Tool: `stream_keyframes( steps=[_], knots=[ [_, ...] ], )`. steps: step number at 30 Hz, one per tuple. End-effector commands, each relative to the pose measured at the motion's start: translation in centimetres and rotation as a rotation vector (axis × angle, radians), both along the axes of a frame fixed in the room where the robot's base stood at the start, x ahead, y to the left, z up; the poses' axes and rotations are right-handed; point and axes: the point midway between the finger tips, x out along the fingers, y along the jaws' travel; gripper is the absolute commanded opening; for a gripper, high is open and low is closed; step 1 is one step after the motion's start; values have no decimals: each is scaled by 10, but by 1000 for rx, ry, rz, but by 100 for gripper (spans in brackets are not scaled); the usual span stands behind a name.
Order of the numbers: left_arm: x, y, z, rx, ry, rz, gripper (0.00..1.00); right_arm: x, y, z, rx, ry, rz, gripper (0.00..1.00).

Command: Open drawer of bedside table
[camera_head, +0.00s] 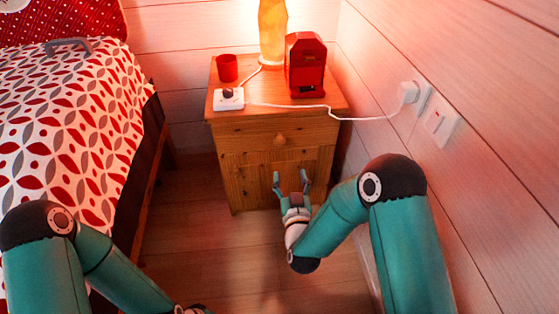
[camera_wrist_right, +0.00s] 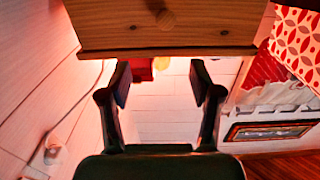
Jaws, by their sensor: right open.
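The wooden bedside table (camera_head: 325,95) stands against the right wall beside the bed. Its drawer (camera_head: 238,139) appears shut, with a round wooden knob (camera_head: 280,140) in the middle of its front. The drawer front (camera_wrist_right: 110,22) and knob (camera_wrist_right: 165,19) also show at the top of the right wrist view, which looks upside down. My right gripper (camera_head: 291,178) is open and empty in front of the table, lower than the knob in the picture and apart from it. Its two fingers (camera_wrist_right: 162,85) stand wide apart in the wrist view.
On the table are a red cup (camera_head: 227,68), a white socket block (camera_head: 228,100), a lamp (camera_head: 272,35) and a red lantern-like object (camera_head: 306,65). A white cable runs to a wall plug (camera_head: 408,92). The bed (camera_head: 70,120) is at left; wooden floor (camera_head: 195,225) between is clear.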

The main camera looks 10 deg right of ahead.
Motion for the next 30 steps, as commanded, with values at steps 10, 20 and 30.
stream_keyframes(
  steps=[10,20,30],
  knots=[
    [0,0,-21,0,-1,0,40,13,8,-15,1,-8,14,64],
    [0,0,-40,0,-1,0,40,76,8,-17,1,-8,13,64],
    [0,0,-59,0,-1,0,40,141,8,-16,1,-7,14,64]
  ],
)
